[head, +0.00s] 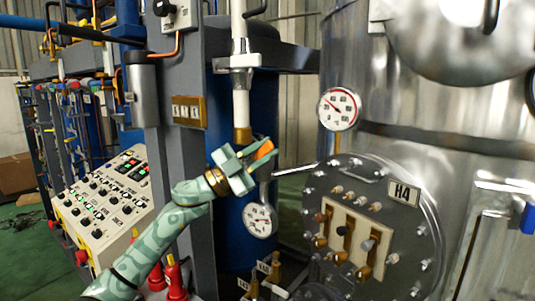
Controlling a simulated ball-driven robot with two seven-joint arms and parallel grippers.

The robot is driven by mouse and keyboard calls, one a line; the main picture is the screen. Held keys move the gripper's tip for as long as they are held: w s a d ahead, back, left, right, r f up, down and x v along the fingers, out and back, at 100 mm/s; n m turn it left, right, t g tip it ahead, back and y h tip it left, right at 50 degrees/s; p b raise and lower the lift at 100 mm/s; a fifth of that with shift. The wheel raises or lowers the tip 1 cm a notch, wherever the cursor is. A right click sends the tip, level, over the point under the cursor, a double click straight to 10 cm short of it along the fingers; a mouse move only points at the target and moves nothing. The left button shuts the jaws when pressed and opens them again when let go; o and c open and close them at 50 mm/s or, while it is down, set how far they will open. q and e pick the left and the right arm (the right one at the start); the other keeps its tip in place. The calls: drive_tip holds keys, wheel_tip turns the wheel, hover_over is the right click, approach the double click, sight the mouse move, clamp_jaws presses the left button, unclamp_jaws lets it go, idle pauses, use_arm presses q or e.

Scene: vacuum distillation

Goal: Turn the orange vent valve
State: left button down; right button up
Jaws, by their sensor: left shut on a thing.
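The orange vent valve (264,150) shows as a small orange piece below the brass end of a vertical white pipe. My left gripper (255,158) is at the valve, its fingers shut around the orange piece and partly hiding it. My pale green left arm comes up from the bottom left. My right gripper is not in view.
A steel tank (390,100) with a bolted H4 hatch (400,240) and a round gauge (339,109) stands on the right. Another gauge (260,220) hangs just below the gripper. A sloped control panel (105,205) stands at left, with red-topped parts (176,280) near my forearm.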

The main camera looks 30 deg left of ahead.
use_arm(q)
drive_tip(key=n+t+y+p, duration=0.1)
drive_tip(key=n, duration=0.1)
drive_tip(key=a+r+n+t+y, duration=0.1)
drive_tip(key=n+t, duration=0.1)
drive_tip(key=n, duration=0.1)
drive_tip(key=a+n+t+y+p, duration=0.1)
drive_tip(key=n+t, duration=0.1)
drive_tip(key=shift+w+r+n+y+p, duration=0.1)
drive_tip(key=shift+r+n+y+p, duration=0.25)
drive_tip(key=shift+n+y, duration=0.05)
drive_tip(key=shift+a+r+n+t+y+p, duration=0.1)
drive_tip(key=shift+a+n+t+y+p, duration=0.35)
drive_tip(key=shift+n+y, duration=0.7)
drive_tip(key=shift+a+r+n+t+y+p, duration=0.1)
drive_tip(key=shift+a+n+t+y+p, duration=0.15)
drive_tip(key=shift+n+t+y, duration=0.6)
drive_tip(key=shift+a+n+t+y+p, duration=0.35)
drive_tip(key=shift+n+y, duration=0.75)
drive_tip(key=shift+n, duration=0.5)
drive_tip(key=shift+w+a+y, duration=0.1)
drive_tip(key=shift+y, duration=0.2)
drive_tip(key=c, duration=1.3)
unclamp_jaws()
drive_tip(key=shift+f, duration=0.1)
drive_tip(key=b+v, duration=0.6)
drive_tip(key=v, duration=1)
